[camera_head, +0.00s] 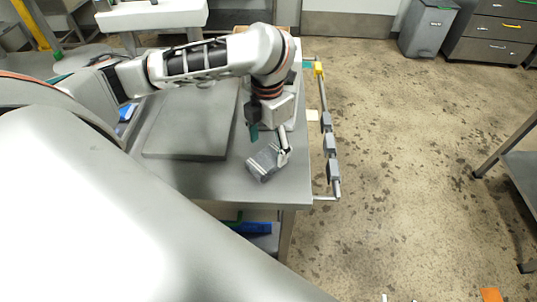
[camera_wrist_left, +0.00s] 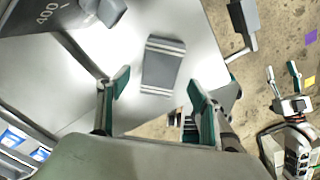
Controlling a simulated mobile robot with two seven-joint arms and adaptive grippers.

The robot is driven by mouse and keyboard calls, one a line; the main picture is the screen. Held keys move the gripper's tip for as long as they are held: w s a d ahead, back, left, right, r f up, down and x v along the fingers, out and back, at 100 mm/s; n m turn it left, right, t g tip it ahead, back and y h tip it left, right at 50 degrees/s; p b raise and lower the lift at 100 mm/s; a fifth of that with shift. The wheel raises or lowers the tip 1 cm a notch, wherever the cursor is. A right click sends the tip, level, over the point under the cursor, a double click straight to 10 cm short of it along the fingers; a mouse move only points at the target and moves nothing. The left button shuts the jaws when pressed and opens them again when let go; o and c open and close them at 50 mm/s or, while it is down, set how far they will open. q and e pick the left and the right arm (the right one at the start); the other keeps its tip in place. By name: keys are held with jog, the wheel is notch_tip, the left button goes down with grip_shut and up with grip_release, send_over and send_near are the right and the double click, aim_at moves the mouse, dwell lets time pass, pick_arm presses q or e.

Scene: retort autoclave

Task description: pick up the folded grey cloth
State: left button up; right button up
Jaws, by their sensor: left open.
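The folded grey cloth (camera_head: 264,163), with pale stripes, lies flat near the front right corner of the metal table (camera_head: 225,185). In the left wrist view the cloth (camera_wrist_left: 162,68) lies ahead of the fingertips, roughly centred between them. My left gripper (camera_head: 269,146) is open above and beside the cloth, its teal-padded fingers apart and empty. The fingers also show in the left wrist view (camera_wrist_left: 158,84). They partly cover the cloth's edge in the head view; contact cannot be told. My right gripper (camera_wrist_left: 282,72) appears at the right of the left wrist view, fingers spread and empty.
A dark grey slab (camera_head: 190,125) lies on the table left of the cloth. A rail with grey blocks (camera_head: 330,143) runs along the table's right edge. A blue item (camera_head: 252,228) sits below the tabletop. The floor to the right is mostly clear.

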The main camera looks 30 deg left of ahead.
aim_at(268, 158)
pick_arm(q)
jog(key=shift+w+f+b, duration=0.1)
jog(key=shift+f+b, duration=0.4)
jog(key=shift+f, duration=1.5)
jog(key=c, duration=1.1)
jog(key=shift+c, duration=0.2)
